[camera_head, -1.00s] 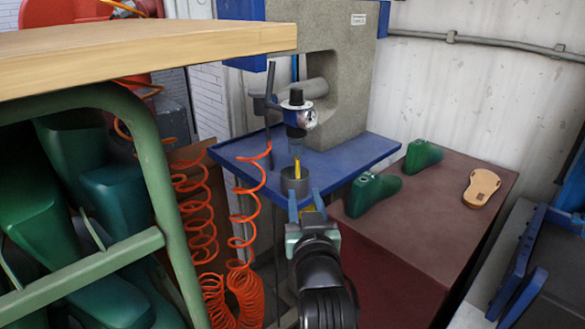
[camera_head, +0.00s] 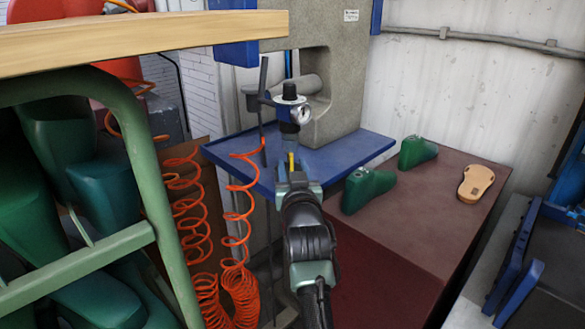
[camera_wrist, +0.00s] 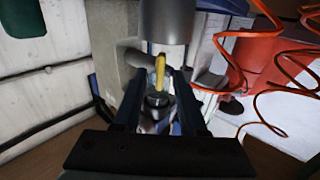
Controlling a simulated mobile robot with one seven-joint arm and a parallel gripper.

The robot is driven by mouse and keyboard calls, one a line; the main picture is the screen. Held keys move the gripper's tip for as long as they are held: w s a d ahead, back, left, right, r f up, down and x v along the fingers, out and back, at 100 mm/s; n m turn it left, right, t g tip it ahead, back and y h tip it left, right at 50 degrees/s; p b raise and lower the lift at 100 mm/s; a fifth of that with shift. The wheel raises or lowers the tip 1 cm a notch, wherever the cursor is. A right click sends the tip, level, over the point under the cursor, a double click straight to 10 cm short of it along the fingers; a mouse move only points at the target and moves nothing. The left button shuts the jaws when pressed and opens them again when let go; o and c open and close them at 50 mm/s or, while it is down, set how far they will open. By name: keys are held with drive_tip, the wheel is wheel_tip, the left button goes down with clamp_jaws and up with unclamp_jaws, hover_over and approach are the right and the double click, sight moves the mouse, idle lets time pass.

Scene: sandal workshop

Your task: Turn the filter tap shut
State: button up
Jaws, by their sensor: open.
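The filter unit (camera_head: 290,113) hangs at the front of the blue shelf, with a black knob on top and a round gauge. Its yellow tap (camera_head: 291,160) shows as a small strip just above my gripper (camera_head: 291,173), which hides the unit's lower part. In the wrist view, the yellow tap (camera_wrist: 160,72) stands lengthwise between the two fingers of my open gripper (camera_wrist: 158,80), below a grey cylinder (camera_wrist: 167,20). The fingers lie to either side of it. I cannot tell whether either finger touches it.
Orange coiled hoses (camera_head: 240,230) hang close left of my arm. A green-framed wooden bench (camera_head: 140,36) is at the left. The blue shelf (camera_head: 345,150) carries a grey machine. A maroon table (camera_head: 420,215) at right holds two green lasts (camera_head: 367,188) and a sandal sole (camera_head: 476,183).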

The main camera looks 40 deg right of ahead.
clamp_jaws()
drive_tip(key=shift+m, duration=0.3)
drive_tip(key=m+p, duration=0.1)
drive_tip(key=m, duration=0.2)
drive_tip(key=shift+m, duration=0.4)
drive_tip(key=m+p, duration=0.1)
drive_tip(key=m, duration=0.3)
drive_tip(key=m+p, duration=0.2)
drive_tip(key=m, duration=0.2)
drive_tip(key=m+p, duration=0.1)
drive_tip(key=m, duration=0.4)
drive_tip(key=shift+s+d+f, duration=0.15)
drive_tip(key=shift+f, duration=0.1)
drive_tip(key=shift+m+p, duration=0.3)
drive_tip(key=shift+m, duration=0.1)
